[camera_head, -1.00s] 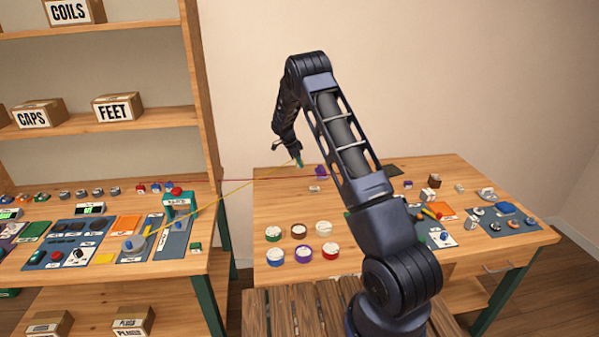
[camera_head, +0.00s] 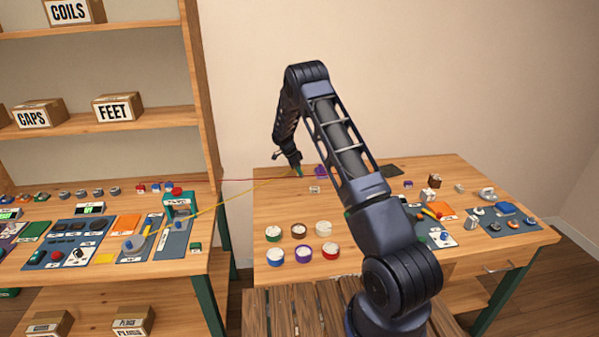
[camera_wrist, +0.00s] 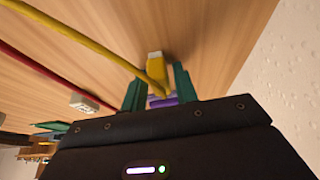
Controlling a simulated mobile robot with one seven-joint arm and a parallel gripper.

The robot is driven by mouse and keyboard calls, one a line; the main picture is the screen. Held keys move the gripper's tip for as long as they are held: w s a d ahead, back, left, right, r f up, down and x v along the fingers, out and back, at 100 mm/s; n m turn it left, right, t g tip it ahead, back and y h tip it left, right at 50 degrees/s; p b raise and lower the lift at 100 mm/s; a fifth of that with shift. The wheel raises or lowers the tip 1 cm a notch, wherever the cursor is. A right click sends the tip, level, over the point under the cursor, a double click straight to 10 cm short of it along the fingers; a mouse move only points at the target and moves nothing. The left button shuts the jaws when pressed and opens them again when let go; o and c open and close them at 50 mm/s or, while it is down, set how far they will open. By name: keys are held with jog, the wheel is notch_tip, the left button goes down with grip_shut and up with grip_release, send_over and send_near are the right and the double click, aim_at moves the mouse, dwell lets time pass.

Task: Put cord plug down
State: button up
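The yellow cord plug (camera_wrist: 155,61) lies at or just above the wooden tabletop in the wrist view, with its yellow cord (camera_wrist: 75,37) running off to the upper left. In the head view the yellow cord (camera_head: 235,194) stretches from the left bench to my gripper (camera_head: 297,172), low over the back of the right table (camera_head: 270,205). My gripper's two teal fingers (camera_wrist: 158,82) are apart on either side of the plug's cord end, with gaps showing beside it. Whether the plug fully rests on the wood is hard to tell.
A red cord (camera_wrist: 40,67) runs near a pale connector (camera_wrist: 84,104). A purple object (camera_wrist: 161,101) shows behind my fingers; it is beside my gripper in the head view (camera_head: 321,171). Several round bins (camera_head: 302,254) stand nearer the front.

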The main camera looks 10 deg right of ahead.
jog(key=shift+o, duration=0.7)
